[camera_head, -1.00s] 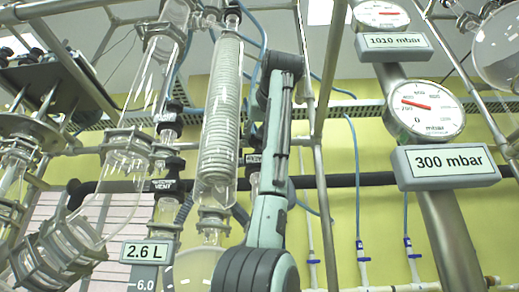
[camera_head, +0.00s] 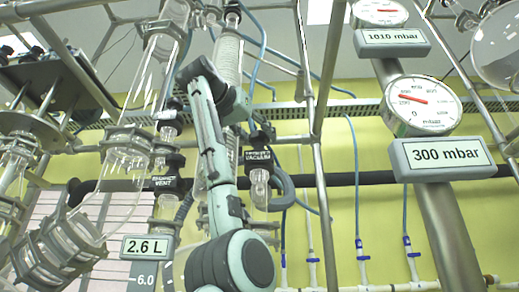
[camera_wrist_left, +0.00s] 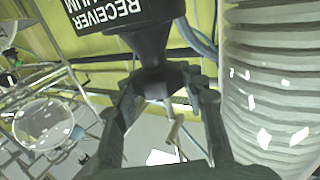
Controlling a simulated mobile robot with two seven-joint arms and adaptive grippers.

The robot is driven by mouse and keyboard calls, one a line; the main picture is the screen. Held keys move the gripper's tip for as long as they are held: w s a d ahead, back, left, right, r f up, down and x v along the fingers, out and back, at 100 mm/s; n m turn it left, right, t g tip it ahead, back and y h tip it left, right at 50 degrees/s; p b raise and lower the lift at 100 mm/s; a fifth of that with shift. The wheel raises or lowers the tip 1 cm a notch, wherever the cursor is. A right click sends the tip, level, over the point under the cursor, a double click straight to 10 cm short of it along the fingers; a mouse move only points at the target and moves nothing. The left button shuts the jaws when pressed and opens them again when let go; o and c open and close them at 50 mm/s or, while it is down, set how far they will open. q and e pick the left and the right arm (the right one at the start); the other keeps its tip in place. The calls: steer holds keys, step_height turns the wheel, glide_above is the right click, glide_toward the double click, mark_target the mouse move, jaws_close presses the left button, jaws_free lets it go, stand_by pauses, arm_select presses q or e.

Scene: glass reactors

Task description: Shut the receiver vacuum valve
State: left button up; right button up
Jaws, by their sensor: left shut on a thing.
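The receiver vacuum valve (camera_head: 258,157) has a black body and a white-lettered label. It is right of my left arm in the head view, above a small glass neck. In the left wrist view its label is upside down at the top, and the dark valve body (camera_wrist_left: 150,42) tapers to a dark knob (camera_wrist_left: 160,80). My left gripper (camera_wrist_left: 165,88) has one finger on each side of this knob and is shut on it. In the head view my arm hides the fingers. I cannot tell the valve's setting for certain. My right gripper is not in view.
The ribbed glass condenser (camera_head: 229,62) stands close beside the gripper, also in the wrist view (camera_wrist_left: 270,80). The receiver vent valve (camera_head: 166,183) is to the left. A 300 mbar gauge (camera_head: 421,105) is at the right. Blue hoses and metal frame bars surround the area.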

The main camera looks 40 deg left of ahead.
arm_select(q)
steer(key=shift+m+h, duration=0.6)
steer(key=shift+h, duration=0.3)
steer(key=o, duration=1.2)
steer(key=shift+d, duration=0.1)
